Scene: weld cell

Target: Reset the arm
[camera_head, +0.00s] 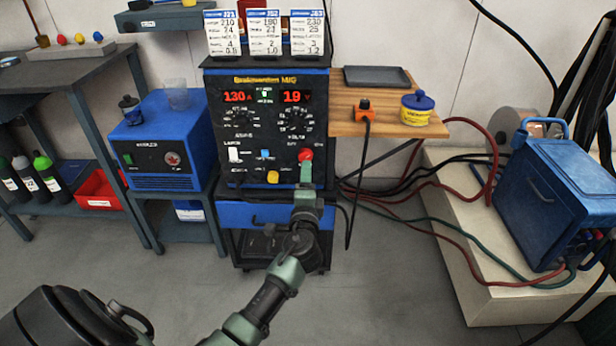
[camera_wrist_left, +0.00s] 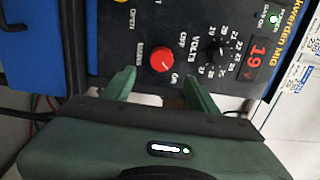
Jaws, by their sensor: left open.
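My left gripper (camera_head: 306,172) is in front of the lower right of the welder's control panel (camera_head: 236,134). In the left wrist view its two green fingers (camera_wrist_left: 159,77) are open and apart, with nothing between them. The red knob (camera_wrist_left: 162,60) lies just beyond the fingertips, roughly in line with the gap; I cannot tell whether they touch it. The red knob also shows in the head view (camera_head: 306,154), right above the gripper. The panel displays read 130 and 19. My right gripper is not in view.
A blue box (camera_head: 158,140) stands left. Cables (camera_head: 440,180) hang at right. The floor in front is mostly clear.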

